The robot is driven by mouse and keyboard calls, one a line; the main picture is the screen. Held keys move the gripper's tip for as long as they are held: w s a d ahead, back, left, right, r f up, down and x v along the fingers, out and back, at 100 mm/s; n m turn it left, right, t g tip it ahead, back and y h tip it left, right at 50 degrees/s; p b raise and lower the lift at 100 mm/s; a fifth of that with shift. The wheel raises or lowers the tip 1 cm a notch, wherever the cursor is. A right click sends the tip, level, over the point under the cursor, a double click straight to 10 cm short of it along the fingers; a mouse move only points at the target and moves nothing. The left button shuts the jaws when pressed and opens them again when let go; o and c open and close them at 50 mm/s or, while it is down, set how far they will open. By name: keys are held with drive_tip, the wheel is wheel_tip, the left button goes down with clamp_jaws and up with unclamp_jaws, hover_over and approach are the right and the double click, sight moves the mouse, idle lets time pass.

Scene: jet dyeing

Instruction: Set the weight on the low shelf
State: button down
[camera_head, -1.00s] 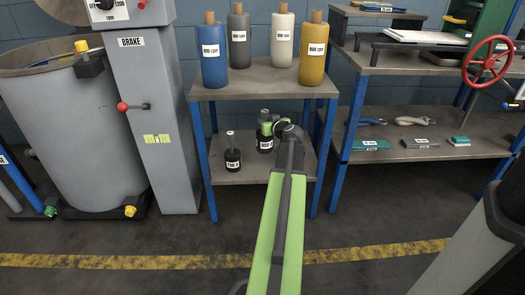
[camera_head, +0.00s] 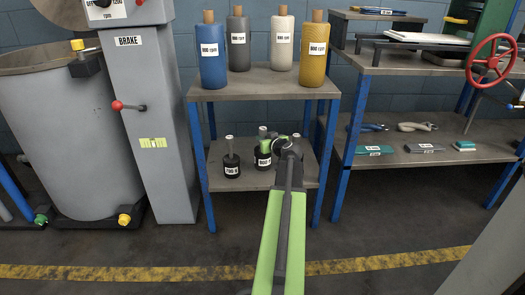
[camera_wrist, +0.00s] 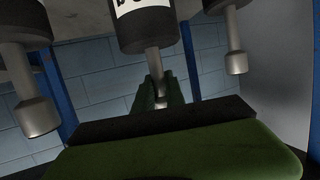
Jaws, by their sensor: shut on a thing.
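A black weight (camera_head: 263,160) with a white label and a grey stem is in my gripper (camera_head: 267,146), over the low shelf (camera_head: 222,184) of the blue-legged stand. In the wrist view my green gripper (camera_wrist: 160,98) is shut on the stem of this weight (camera_wrist: 146,28), whose dark body is cut off by the top edge. A similar weight (camera_head: 231,163) stands upright on the shelf to its left. The stems of two other weights flank mine in the wrist view, left (camera_wrist: 38,115) and right (camera_wrist: 236,60). Whether the held weight touches the shelf is unclear.
Blue legs (camera_head: 328,150) bound the opening. A grey brake column (camera_head: 150,130) is at left, and another shelf unit (camera_head: 400,155) at right.

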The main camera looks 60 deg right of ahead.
wheel_tip(320, 180, down, 4)
drive_tip(key=b, duration=0.3)
drive_tip(key=shift+r, duration=0.3)
drive_tip(key=shift+f, duration=0.15)
drive_tip(key=c, duration=1.4)
unclamp_jaws()
drive_tip(key=shift+s+a+r, duration=0.1)
drive_tip(key=shift+s+r, duration=0.05)
drive_tip(key=shift+r, duration=0.15)
drive_tip(key=p+v, duration=0.3)
drive_tip(key=v, duration=0.8)
drive_tip(key=shift+s+a, duration=0.15)
drive_tip(key=shift+s, duration=0.2)
